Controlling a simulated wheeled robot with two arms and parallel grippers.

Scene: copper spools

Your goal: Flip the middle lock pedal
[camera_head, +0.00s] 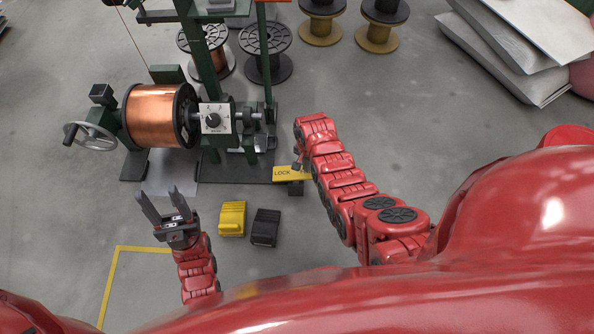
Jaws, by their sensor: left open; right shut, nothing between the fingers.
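The yellow pedal marked LOCK (287,173) sticks out at the right foot of the winding machine, with a dark block under it. My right arm covers its right end. My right gripper (297,165) is shut and empty, pointing down at the LOCK pedal's upper edge. Whether it touches the pedal I cannot tell. My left gripper (161,204) is open and empty, with its fingers pointing up in the picture, over the floor left of the foot pedals. A yellow foot pedal (232,218) and a black foot pedal (265,227) stand side by side on the floor.
The green winding machine (205,65) carries a copper spool (154,116) and a handwheel (92,135) at its left. Several other spools (265,50) stand behind it. Stacked grey sheets (505,50) lie at top right.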

